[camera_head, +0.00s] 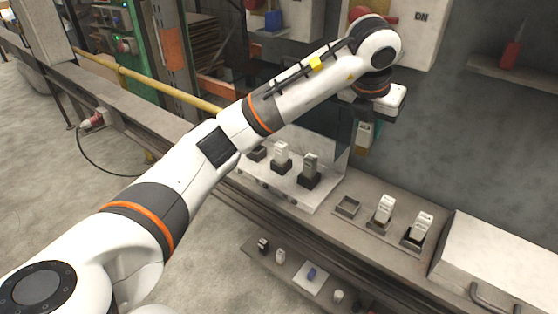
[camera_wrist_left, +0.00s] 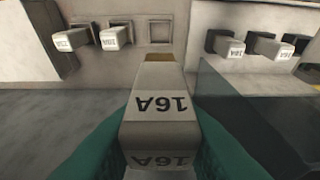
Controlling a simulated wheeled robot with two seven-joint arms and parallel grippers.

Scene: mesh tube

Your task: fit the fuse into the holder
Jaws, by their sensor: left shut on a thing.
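My left gripper (camera_wrist_left: 160,150) is shut on a white fuse (camera_wrist_left: 160,105) marked 16A; the green fingers hold its two sides. The held fuse (camera_head: 364,134) also shows in the head view, hanging above the right-hand panel, apart from it. An empty grey holder (camera_head: 347,206) sits at the left end of that panel, below the fuse. In the wrist view this holder (camera_wrist_left: 160,32) lies ahead of the fuse tip. Two white fuses (camera_head: 383,208) (camera_head: 419,228) stand in dark sockets beside it. My right gripper is not in view.
A clear upright pane (camera_head: 335,150) stands at the right of another panel (camera_head: 275,180), which bears two fuses and an empty dark socket (camera_head: 257,153). A white box with a handle (camera_head: 500,260) is at the right. Small parts lie on a lower shelf (camera_head: 310,278).

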